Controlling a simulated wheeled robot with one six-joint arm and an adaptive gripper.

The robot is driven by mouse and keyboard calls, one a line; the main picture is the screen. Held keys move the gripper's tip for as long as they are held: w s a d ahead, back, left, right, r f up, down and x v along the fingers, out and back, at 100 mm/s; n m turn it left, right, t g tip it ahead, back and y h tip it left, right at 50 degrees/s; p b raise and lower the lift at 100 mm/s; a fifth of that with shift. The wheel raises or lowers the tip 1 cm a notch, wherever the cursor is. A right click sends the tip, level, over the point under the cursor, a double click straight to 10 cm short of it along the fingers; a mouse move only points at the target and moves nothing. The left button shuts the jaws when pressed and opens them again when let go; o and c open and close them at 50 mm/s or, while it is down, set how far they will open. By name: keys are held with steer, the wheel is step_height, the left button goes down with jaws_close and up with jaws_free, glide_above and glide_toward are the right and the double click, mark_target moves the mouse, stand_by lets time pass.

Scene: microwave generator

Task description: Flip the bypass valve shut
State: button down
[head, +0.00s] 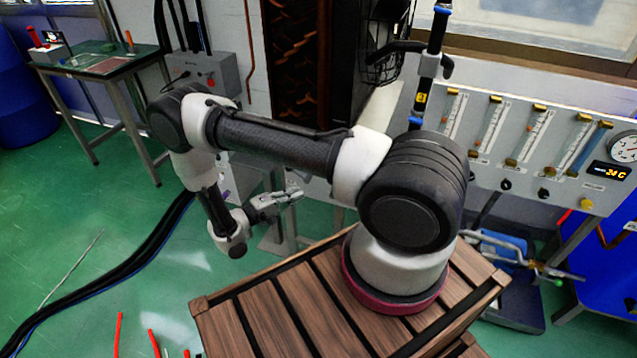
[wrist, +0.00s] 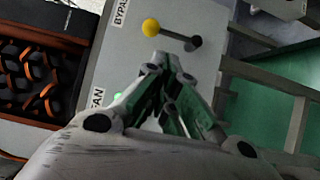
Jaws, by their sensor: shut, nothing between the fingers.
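The bypass valve shows in the wrist view as a dark lever (wrist: 175,36) with a yellow ball knob (wrist: 150,27) at its left end and a dark pivot at its right end. It sits on a light grey panel (wrist: 215,18), beside a partly cut-off label (wrist: 121,12) that reads "BYPA". My gripper (wrist: 167,60) is shut and empty, with its fingertips just below the lever in the picture. I cannot tell whether they touch it.
A "FAN" label (wrist: 97,98) and a green light (wrist: 117,97) are lower on the panel. A dark and orange grille (wrist: 30,75) is at the left. In the head view, a work table (head: 98,62) stands at the left and a flowmeter panel (head: 545,120) at the right.

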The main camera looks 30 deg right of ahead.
steer(key=d, duration=1)
steer(key=shift+w, duration=0.35)
steer(key=shift+s+d+r+m+y, duration=0.1)
steer(key=shift+d+r+m+y, duration=0.1)
steer(key=shift+m+y, duration=0.3)
